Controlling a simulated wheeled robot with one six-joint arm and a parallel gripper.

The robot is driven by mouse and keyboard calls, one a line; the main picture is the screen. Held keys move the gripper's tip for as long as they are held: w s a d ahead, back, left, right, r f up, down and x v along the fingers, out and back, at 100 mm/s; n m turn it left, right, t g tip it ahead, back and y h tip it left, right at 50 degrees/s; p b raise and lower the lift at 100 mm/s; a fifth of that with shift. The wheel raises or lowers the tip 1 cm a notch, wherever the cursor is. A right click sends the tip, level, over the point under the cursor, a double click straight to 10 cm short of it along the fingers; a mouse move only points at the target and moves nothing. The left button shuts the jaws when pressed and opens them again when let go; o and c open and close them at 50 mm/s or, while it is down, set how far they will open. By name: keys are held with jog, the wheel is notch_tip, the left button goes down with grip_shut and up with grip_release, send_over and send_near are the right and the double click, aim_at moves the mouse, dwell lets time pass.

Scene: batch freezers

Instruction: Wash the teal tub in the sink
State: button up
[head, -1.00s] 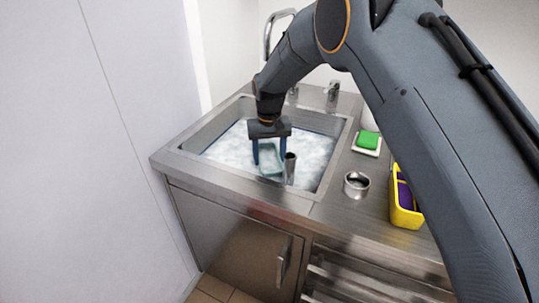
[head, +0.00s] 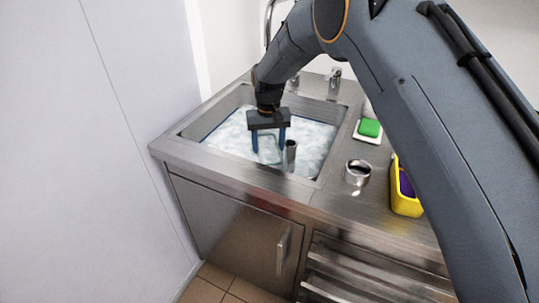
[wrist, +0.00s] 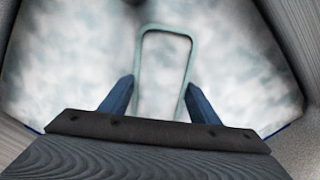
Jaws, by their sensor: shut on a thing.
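The teal tub (wrist: 167,29) is down in the sink, in cloudy whitish water. In the wrist view only its pale teal rim shows, as a rounded rectangle; its body is hidden below the surface. My gripper (wrist: 160,100) is shut on the tub, with one blue finger at each long side of the rim. In the head view my gripper (head: 268,145) points down into the sink (head: 215,112), and the tub is barely visible between the fingers.
A metal upright pipe (head: 290,157) stands in the sink just right of my gripper. On the counter to the right are a green sponge (head: 370,127) on a white dish, a metal ring-shaped cup (head: 357,174) and a yellow bin (head: 405,203). A tall wall panel (head: 90,150) is close on the left.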

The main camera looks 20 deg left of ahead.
jog(key=shift+a+b, duration=0.35)
jog(key=shift+a, duration=0.4)
jog(key=shift+d+p, duration=1)
jog(key=shift+d, duration=1)
jog(key=shift+a+b, duration=1.05)
jog(key=shift+a, duration=0.95)
jog(key=shift+d+p, duration=0.3)
jog(key=shift+d, duration=0.2)
jog(key=shift+d+p, duration=0.7)
jog(key=shift+d, duration=0.8)
jog(key=shift+a+b, duration=1.05)
jog(key=shift+a, duration=0.95)
jog(key=shift+d+p, duration=1)
jog(key=shift+d, duration=1)
